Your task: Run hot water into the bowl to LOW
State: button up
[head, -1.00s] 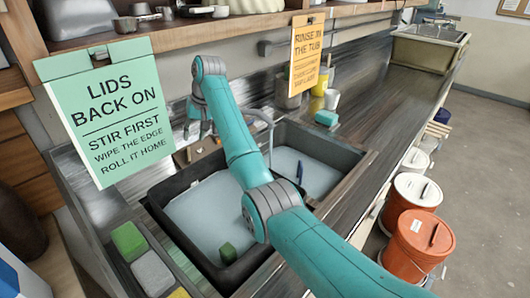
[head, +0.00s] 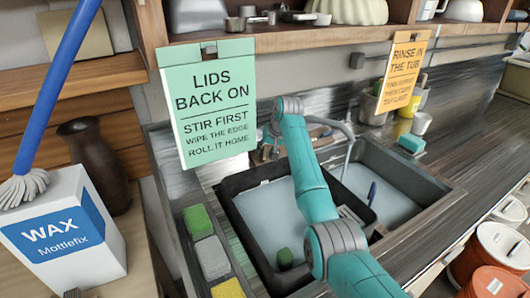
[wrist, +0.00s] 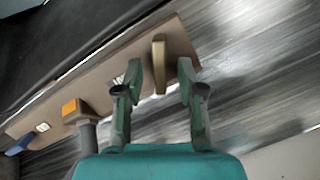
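My gripper (wrist: 158,100) is open in the wrist view, with a tan upright lever (wrist: 160,62) just beyond and between its fingertips; I see no grip on it. The lever stands on a tan board (wrist: 110,78). The board also bears an orange-marked part (wrist: 70,107) and a blue-tipped part (wrist: 19,146). In the head view a curved faucet (head: 336,124) rises behind the sink; a thin pale line hangs below its spout, and I cannot tell if it is water. A dark tub (head: 240,228) on the left holds pale liquid. No separate bowl is clearly identifiable.
A right basin (head: 400,206) holds pale liquid and a blue stick. Sponges (head: 212,257) line the left edge. Signs (head: 212,105) hang from the shelf above. A wax box (head: 65,235), blue-handled mop (head: 60,90) and brown vase (head: 95,155) stand left. Counter on the right is mostly clear.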

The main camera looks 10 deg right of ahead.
jog(key=shift+w+a+f, duration=0.1)
jog(key=shift+w+f, duration=0.1)
jog(key=shift+f, duration=0.25)
grip_shut()
jog(key=shift+m, duration=0.4)
jog(key=m, duration=0.4)
jog(key=shift+s+f+m+y, duration=0.1)
jog(key=shift+m+y, duration=0.2)
jog(key=shift+y, duration=0.1)
jog(key=m, duration=0.2)
jog(key=m+t, duration=0.1)
jog(key=m, duration=0.1)
jog(key=shift+s+d+m+y, duration=0.1)
jog(key=shift+d+m+y, duration=0.1)
jog(key=shift+m+y, duration=0.2)
jog(key=shift+m, duration=0.3)
